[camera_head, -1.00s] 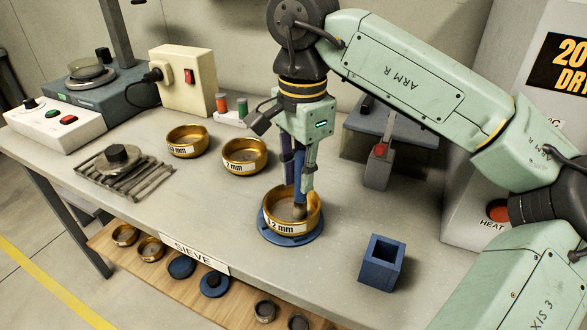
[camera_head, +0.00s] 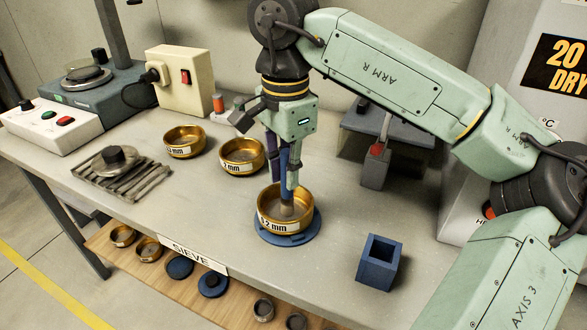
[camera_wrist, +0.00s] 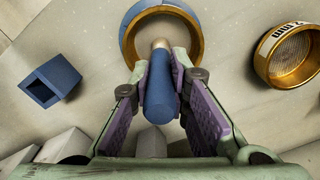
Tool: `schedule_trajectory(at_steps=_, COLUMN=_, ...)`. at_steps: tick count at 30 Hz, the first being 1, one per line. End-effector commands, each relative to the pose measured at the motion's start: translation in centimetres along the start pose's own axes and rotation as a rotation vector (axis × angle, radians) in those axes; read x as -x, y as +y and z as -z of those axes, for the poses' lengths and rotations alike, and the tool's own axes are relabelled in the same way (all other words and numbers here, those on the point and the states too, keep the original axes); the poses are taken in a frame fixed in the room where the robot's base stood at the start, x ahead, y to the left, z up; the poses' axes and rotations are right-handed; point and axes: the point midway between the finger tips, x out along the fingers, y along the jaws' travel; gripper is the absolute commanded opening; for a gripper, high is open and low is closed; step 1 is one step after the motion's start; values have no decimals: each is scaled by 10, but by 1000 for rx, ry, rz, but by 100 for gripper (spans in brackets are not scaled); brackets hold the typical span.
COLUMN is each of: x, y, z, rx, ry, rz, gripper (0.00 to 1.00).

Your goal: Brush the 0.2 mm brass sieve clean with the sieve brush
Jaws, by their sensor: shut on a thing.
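The brass sieve (camera_head: 277,221), its label partly hidden and reading "2 mm" at its end, sits on a round blue base (camera_head: 286,239) near the front of the bench. My gripper (camera_head: 283,182) is above it, shut on the blue handle of the sieve brush (camera_head: 285,190). The brush points down into the sieve, its pale lower end inside the rim. In the wrist view the brush (camera_wrist: 161,85) lies between the purple finger pads of my gripper (camera_wrist: 160,100), its tip over the brass sieve (camera_wrist: 128,35). Whether the bristles touch the mesh cannot be told.
Two more brass sieves (camera_head: 242,155) (camera_head: 184,141) stand behind to the left. An empty blue square holder (camera_head: 380,262) stands to the right. Bare bench lies between the sieve base and the holder.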

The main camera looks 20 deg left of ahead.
Motion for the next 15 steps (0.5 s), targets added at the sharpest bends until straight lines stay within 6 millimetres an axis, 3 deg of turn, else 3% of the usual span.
schedule_trajectory(at_steps=15, x=1, y=-7, z=-4, rx=2, ry=1, rz=0, gripper=0)
